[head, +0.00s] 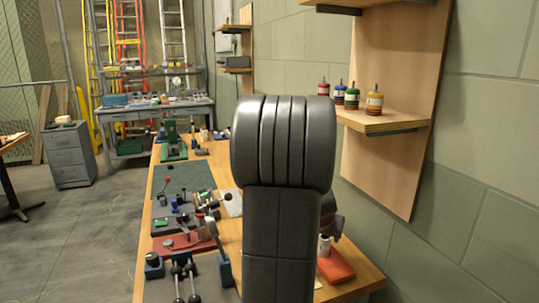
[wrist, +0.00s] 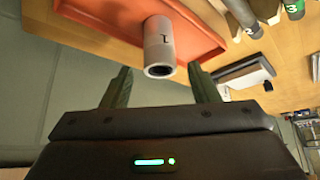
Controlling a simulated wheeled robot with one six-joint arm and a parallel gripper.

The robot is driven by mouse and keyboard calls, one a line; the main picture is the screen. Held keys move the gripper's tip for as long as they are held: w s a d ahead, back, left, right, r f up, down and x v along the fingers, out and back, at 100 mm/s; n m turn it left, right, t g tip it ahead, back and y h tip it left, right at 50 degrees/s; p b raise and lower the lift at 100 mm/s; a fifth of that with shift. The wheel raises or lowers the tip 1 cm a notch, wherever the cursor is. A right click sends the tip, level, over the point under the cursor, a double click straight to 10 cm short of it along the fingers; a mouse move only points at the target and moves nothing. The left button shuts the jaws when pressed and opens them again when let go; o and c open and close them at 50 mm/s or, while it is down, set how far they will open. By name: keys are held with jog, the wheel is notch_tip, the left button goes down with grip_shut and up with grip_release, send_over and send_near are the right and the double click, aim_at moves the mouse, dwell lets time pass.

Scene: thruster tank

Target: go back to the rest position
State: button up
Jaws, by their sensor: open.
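My gripper (wrist: 162,82) is open in the wrist view, its two dark green fingers spread apart with nothing between them. Just beyond the fingertips, a pale cylinder (wrist: 158,48) marked "1" stands on a red-orange tray (wrist: 100,22). I see no finger touching it. The pale cylinder (head: 324,246) and the tray (head: 338,268) show just right of the arm, near the wall side of the bench.
The wooden bench (head: 230,155) holds levers, a green press (head: 172,142) and a red plate (head: 180,240) left of my arm. A wall shelf (head: 385,122) with several colored bottles juts out at right. Open floor (head: 85,240) lies at left.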

jog(key=shift+x, duration=1.05)
jog(key=shift+r, duration=1.4)
